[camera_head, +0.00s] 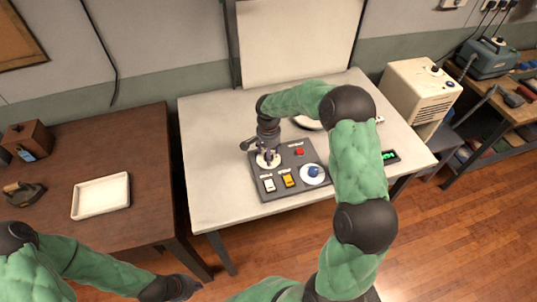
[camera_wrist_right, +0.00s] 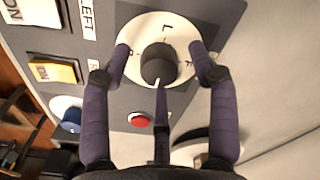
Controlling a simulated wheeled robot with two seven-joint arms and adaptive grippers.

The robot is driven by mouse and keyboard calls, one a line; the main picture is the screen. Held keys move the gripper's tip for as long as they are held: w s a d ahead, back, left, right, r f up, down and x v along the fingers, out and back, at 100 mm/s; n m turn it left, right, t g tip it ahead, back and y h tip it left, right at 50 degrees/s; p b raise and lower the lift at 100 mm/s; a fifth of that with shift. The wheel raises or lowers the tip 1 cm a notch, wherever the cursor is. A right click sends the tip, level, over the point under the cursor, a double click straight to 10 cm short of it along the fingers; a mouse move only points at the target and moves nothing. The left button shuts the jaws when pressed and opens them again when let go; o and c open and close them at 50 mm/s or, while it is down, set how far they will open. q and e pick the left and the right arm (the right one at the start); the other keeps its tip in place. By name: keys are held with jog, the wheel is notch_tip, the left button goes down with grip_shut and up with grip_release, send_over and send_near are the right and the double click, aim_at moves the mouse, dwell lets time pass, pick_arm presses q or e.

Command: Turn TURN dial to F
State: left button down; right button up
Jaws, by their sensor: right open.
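A dark grey control panel (camera_head: 263,187) lies on the white table. The dial, a round black knob (camera_wrist_right: 158,65) on a white disc (camera_wrist_right: 150,22) with letters including L and F, fills the middle of the right wrist view. My right gripper (camera_head: 267,157) is over this dial at the panel's upper left. In the wrist view its spread fingers (camera_wrist_right: 160,54) stand on both sides of the knob, apart from it, with a third finger below.
The panel also bears a red button (camera_head: 299,152), a white switch (camera_head: 269,185), a yellow switch (camera_head: 289,181) and a blue knob (camera_head: 313,171). A small device with a green display (camera_head: 389,157) lies right of my right arm. A brown table (camera_head: 130,228) with a white tray (camera_head: 101,213) stands at left.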

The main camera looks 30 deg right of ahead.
jog(key=shift+f, duration=0.1)
jog(key=c, duration=1.2)
jog(key=shift+o, duration=0.2)
jog(key=n+p, duration=0.1)
jog(key=n, duration=0.3)
jog(key=n+p, duration=0.1)
jog(key=n, duration=0.3)
jog(key=shift+n, duration=0.3)
jog(key=n+p, duration=0.1)
jog(key=n, duration=0.3)
jog(key=shift+n+p, duration=0.9)
jog(key=shift+n, duration=1.6)
